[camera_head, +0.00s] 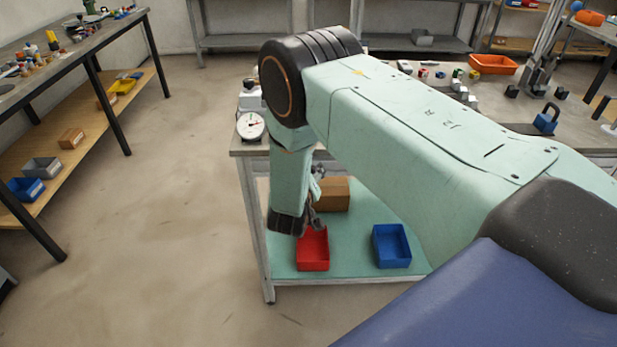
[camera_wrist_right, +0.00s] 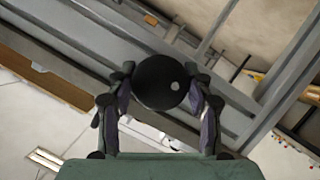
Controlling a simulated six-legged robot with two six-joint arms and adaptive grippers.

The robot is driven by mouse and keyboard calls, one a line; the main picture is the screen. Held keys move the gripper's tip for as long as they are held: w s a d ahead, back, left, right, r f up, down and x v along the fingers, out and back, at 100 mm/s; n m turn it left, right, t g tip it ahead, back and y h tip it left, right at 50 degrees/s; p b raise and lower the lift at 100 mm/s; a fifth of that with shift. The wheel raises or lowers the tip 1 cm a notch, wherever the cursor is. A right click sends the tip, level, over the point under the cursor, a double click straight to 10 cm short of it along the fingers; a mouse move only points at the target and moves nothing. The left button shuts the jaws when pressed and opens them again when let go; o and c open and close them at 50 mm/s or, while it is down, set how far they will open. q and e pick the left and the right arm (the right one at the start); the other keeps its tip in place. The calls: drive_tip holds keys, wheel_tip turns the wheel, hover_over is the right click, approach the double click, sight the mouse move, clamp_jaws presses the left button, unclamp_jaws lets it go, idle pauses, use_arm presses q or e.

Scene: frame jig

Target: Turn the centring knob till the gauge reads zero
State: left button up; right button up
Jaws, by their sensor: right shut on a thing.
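A dial gauge (camera_head: 250,126) with a round white face stands at the left corner of the workbench, beside my right arm's elbow. A dark needle shows on its face, but the reading is too small to make out. The centring knob (camera_wrist_right: 160,82) is a black round knob with a pale dot right of its middle. It is between the two fingers of my right gripper (camera_wrist_right: 158,95), which is shut on it. In the head view the knob is hidden, and only part of the right gripper (camera_head: 314,200) shows below the bench top. My left gripper is not in view.
A red bin (camera_head: 313,248), a blue bin (camera_head: 391,246) and a cardboard box (camera_head: 333,194) are on the green lower shelf. A blue padlock-shaped block (camera_head: 546,119) and an orange tray (camera_head: 492,64) are on the bench top. The floor to the left is clear.

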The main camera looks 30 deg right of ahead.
drive_tip(key=n+h+b, duration=0.1)
drive_tip(key=n, duration=0.1)
drive_tip(key=n+h+b, duration=0.1)
drive_tip(key=n, duration=0.1)
drive_tip(key=shift+f+g+h+b, duration=0.15)
drive_tip(key=shift+g+h+b, duration=0.15)
drive_tip(key=shift+b, duration=0.05)
idle(0.3)
drive_tip(key=o, duration=1.1)
drive_tip(key=shift+o, duration=0.2)
drive_tip(key=v, duration=0.7)
drive_tip(key=shift+s+a, duration=0.15)
drive_tip(key=shift+a, duration=0.05)
